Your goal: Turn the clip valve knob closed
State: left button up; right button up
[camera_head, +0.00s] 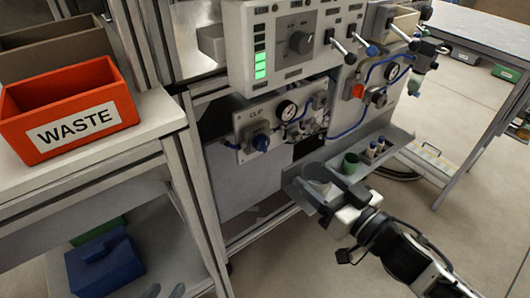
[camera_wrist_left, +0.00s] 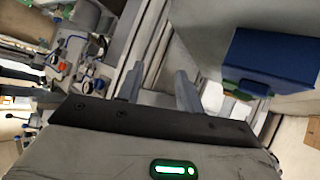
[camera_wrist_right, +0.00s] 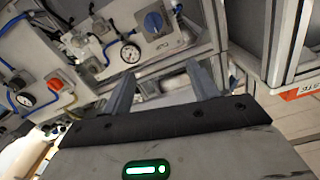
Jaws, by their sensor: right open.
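The clip valve knob (camera_head: 261,143) is a blue knob on a pale panel labelled CLIP, left of a round gauge (camera_head: 286,110). It shows larger at the top of the right wrist view (camera_wrist_right: 153,22). My right gripper (camera_head: 318,190) is below and right of the knob, by the grey tray, apart from the knob. Its fingers (camera_wrist_right: 160,73) are spread and empty. My left gripper (camera_head: 164,291) shows only its fingertips at the bottom edge of the head view. Its fingers (camera_wrist_left: 158,73) are spread and empty, far from the knob.
An orange WASTE bin (camera_head: 70,108) stands on the left bench. A blue box (camera_head: 104,262) lies on the shelf below. A grey tray (camera_head: 385,165) with a green cup (camera_head: 350,162) sticks out under the panel. A red knob (camera_head: 358,91) is on the neighbouring panel.

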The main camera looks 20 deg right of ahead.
notch_tip(320, 180, down, 4)
jog(key=r+b, duration=0.1)
jog(key=b, duration=0.3)
send_near(266, 147)
jog(key=x, duration=0.8)
jog(key=shift+w, duration=0.15)
pick_arm(q)
jog(key=d+f, duration=0.1)
jog(key=w+f, duration=0.1)
jog(key=shift+w+d+f+m+h, duration=0.1)
jog(key=shift+d+f+m+h, duration=0.2)
jog(key=shift+d+f+h, duration=0.1)
pick_arm(e)
jog(key=shift+w+a, duration=0.2)
jog(key=shift+w, duration=0.15)
jog(key=c, duration=1)
